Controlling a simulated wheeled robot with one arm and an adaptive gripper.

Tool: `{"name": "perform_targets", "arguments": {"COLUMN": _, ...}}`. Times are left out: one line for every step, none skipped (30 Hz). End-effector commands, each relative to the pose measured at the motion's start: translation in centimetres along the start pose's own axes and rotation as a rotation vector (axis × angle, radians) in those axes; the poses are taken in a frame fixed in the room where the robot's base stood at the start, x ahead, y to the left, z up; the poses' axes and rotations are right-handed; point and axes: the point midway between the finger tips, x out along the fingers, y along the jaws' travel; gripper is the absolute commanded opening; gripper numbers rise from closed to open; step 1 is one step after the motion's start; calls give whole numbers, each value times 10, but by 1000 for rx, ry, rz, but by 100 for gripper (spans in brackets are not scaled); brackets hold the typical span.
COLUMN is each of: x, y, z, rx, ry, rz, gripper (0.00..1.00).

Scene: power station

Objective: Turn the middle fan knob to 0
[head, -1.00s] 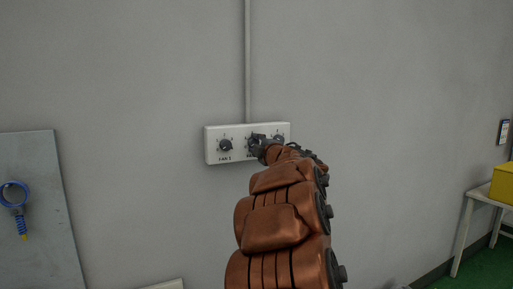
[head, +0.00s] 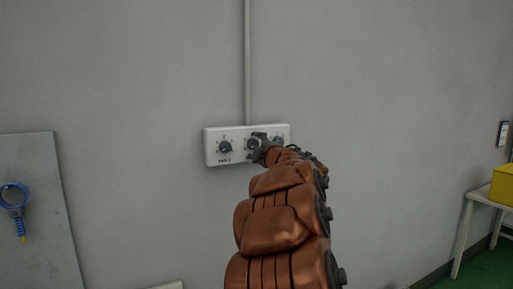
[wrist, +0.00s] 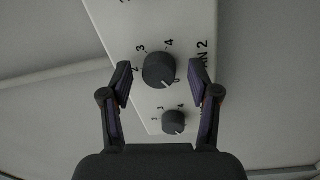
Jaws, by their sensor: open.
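The middle fan knob (wrist: 159,70) is a dark round knob on a white panel (head: 212,148), with numbers around it and "FAN 2" printed beside it. In the wrist view its pale mark seems to be on the side near the 0, but it is small. My gripper (wrist: 160,83) is open, with one finger on each side of the knob. Gaps show between the fingers and the knob. The panel's right part is partly hidden by my arm.
The left knob (head: 225,147), marked FAN 1, and the right knob (head: 278,141) flank the middle one. A conduit (head: 247,60) runs up the wall. A grey board (head: 40,240) with a blue ring tool is at left; a table with a yellow box (head: 503,184) is at right.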

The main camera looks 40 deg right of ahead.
Motion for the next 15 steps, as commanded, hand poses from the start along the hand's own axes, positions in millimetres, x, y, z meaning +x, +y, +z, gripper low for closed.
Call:
{"name": "perform_targets", "arguments": {"x": -1, "y": 0, "z": 0, "rx": 0, "ry": 0, "rz": 0, "gripper": 61}}
{"name": "perform_targets", "arguments": {"x": -2, "y": 0, "z": 0, "rx": 0, "ry": -1, "rz": 0, "gripper": 61}}
{"name": "perform_targets", "arguments": {"x": -4, "y": 0, "z": 0, "rx": 0, "ry": -1, "rz": 0, "gripper": 61}}
{"name": "perform_targets", "arguments": {"x": -6, "y": 1, "z": 0, "rx": -1, "ry": -1, "rz": 1, "gripper": 61}}
{"name": "perform_targets", "arguments": {"x": -8, "y": 1, "z": 0, "rx": -1, "ry": -1, "rz": 1, "gripper": 61}}
{"name": "perform_targets", "arguments": {"x": -12, "y": 2, "z": 0, "rx": -2, "ry": -1, "rz": 2, "gripper": 61}}
{"name": "perform_targets", "arguments": {"x": -15, "y": 2, "z": 0, "rx": -2, "ry": 0, "rz": 2, "gripper": 61}}
{"name": "perform_targets", "arguments": {"x": -19, "y": 3, "z": -1, "rx": -2, "ry": 0, "rz": 3, "gripper": 61}}
{"name": "perform_targets", "arguments": {"x": -24, "y": 2, "z": -1, "rx": -2, "ry": 1, "rz": 3, "gripper": 61}}
{"name": "perform_targets", "arguments": {"x": -28, "y": 2, "z": -1, "rx": -1, "ry": 0, "rz": 2, "gripper": 61}}
{"name": "perform_targets", "arguments": {"x": -32, "y": 1, "z": 0, "rx": 0, "ry": -1, "rz": 1, "gripper": 61}}
{"name": "perform_targets", "arguments": {"x": -38, "y": 0, "z": 0, "rx": 0, "ry": -2, "rz": 0, "gripper": 61}}
{"name": "perform_targets", "arguments": {"x": -42, "y": 0, "z": 1, "rx": -1, "ry": -3, "rz": 0, "gripper": 61}}
{"name": "perform_targets", "arguments": {"x": -46, "y": 1, "z": 1, "rx": -1, "ry": -3, "rz": 1, "gripper": 61}}
{"name": "perform_targets", "arguments": {"x": -52, "y": 2, "z": 0, "rx": -2, "ry": -3, "rz": 1, "gripper": 61}}
